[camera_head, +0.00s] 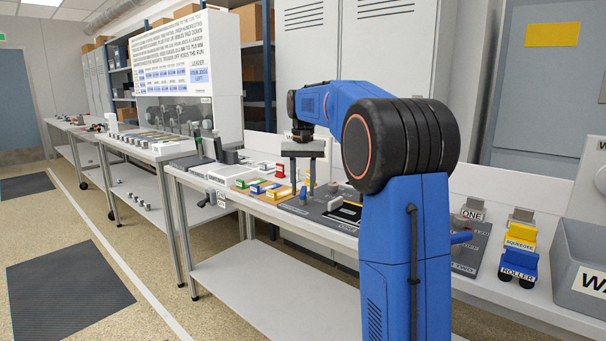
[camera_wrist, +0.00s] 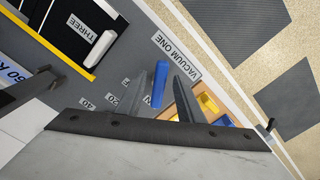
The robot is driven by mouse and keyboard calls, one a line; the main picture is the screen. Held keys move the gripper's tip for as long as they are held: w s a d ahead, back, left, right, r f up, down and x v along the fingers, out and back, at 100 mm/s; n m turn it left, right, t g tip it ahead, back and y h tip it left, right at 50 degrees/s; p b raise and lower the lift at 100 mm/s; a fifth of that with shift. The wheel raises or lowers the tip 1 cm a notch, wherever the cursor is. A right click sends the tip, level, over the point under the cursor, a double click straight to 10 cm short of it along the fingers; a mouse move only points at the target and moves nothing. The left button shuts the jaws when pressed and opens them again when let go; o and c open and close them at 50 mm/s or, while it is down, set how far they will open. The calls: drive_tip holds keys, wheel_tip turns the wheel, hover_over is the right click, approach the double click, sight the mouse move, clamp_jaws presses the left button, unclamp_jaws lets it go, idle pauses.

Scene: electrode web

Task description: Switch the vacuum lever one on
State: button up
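The vacuum lever one is a blue handle (camera_wrist: 159,84) on a grey panel, beside the white VACUUM ONE label (camera_wrist: 176,54) in the wrist view. In the head view, a small blue lever (camera_head: 303,194) shows just below my fingertips. My gripper (camera_head: 302,184) points down over the panel with its two fingers apart. In the wrist view, my gripper (camera_wrist: 166,82) has one finger on each side of the blue handle, with the left finger closer to it. I cannot tell whether either finger touches it.
Yellow and blue blocks (camera_head: 262,186) sit left of the panel. A ROLLER (camera_head: 518,268) and a grey bin (camera_head: 580,265) are at the right. The aisle floor (camera_head: 170,250) is clear.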

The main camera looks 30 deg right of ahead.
sight(302, 192)
wheel_tip(302, 192, up, 17)
idle(0.5)
drive_tip(key=shift+a, duration=0.1)
idle(0.4)
drive_tip(key=s+a+f+n+t, duration=0.1)
drive_tip(key=s+a+f+n, duration=0.1)
drive_tip(key=s+a+f, duration=0.45)
drive_tip(key=s+a+f+n+t, duration=0.1)
drive_tip(key=s+a+f, duration=0.2)
drive_tip(key=s+f, duration=0.65)
drive_tip(key=s+a+f+n+t, duration=0.15)
drive_tip(key=s+a+f, duration=0.3)
drive_tip(key=s, duration=0.75)
drive_tip(key=s+a+f+n+t, duration=0.1)
drive_tip(key=s+a+f+n, duration=0.1)
drive_tip(key=s+f, duration=0.8)
wheel_tip(302, 192, down, 3)
drive_tip(key=shift+s+a+f, duration=0.2)
drive_tip(key=shift+a, duration=0.4)
